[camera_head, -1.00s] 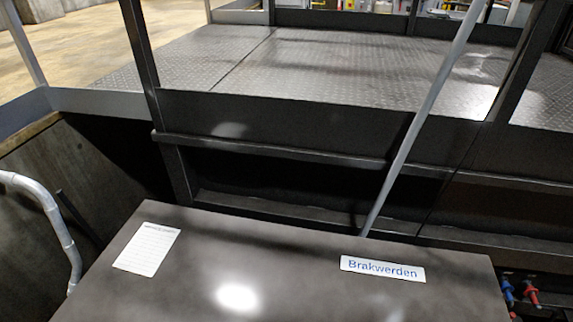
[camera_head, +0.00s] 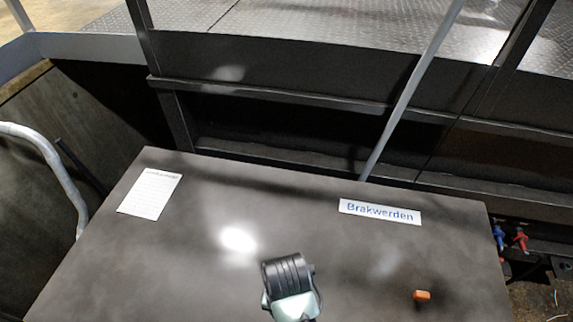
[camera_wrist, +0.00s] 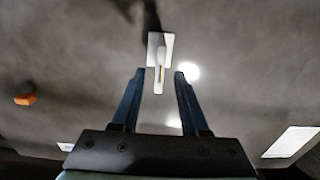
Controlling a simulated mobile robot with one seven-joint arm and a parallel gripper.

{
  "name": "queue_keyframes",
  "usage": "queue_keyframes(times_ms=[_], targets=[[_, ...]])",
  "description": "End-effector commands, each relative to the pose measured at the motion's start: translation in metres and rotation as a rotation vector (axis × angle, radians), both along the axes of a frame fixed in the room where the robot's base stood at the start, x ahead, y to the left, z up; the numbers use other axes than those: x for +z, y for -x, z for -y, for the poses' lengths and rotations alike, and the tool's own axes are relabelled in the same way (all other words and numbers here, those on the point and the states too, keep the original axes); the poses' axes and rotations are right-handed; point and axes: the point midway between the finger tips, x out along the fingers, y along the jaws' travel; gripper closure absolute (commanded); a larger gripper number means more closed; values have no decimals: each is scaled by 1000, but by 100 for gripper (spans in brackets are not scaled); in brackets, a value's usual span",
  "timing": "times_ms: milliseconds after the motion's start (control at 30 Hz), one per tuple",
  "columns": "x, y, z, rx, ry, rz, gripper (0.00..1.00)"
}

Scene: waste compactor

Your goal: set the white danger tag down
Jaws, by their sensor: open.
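The white danger tag (camera_wrist: 166,44) shows in the wrist view as a small white plate with a narrow pale strip reaching towards my gripper. It is just past my fingertips, in line with the gap between them. I cannot tell whether it lies flat or stands on the dark top. My gripper (camera_wrist: 158,80) is open, with a finger on either side of the gap and neither visibly touching the tag. In the head view my arm shows at the bottom centre, but the tag and fingertips are not visible.
The dark cabinet top (camera_head: 270,200) carries a printed white sheet (camera_head: 150,193), a "Brakwerden" label (camera_head: 379,212) and a small orange object (camera_head: 422,295). A grey pole (camera_head: 410,95) rises behind it. Red and blue fittings (camera_head: 510,238) sit beyond its right edge. Its middle is mostly clear.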

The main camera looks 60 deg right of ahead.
Motion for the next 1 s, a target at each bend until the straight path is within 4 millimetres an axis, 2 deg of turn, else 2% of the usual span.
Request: queue_keyframes(times_ms=[100, 233, 567, 667, 767, 833, 867, 900, 967, 1000], targets=[[23, -1, 1, 1, 4, 4, 56], [38, -1, 1, 0, 1, 3, 56], [47, 0, 0, -1, 0, 0, 56], [52, -9, 4, 18, 25, 28, 56], [75, -44, 17, 92, 121, 138, 56], [109, -85, 27, 178, 233, 269, 56], [127, -106, 29, 222, 288, 338, 56], [156, -133, 31, 280, 364, 435, 56], [206, -172, 26, 366, 479, 585, 56], [240, -194, 19, 417, 552, 684, 56]])
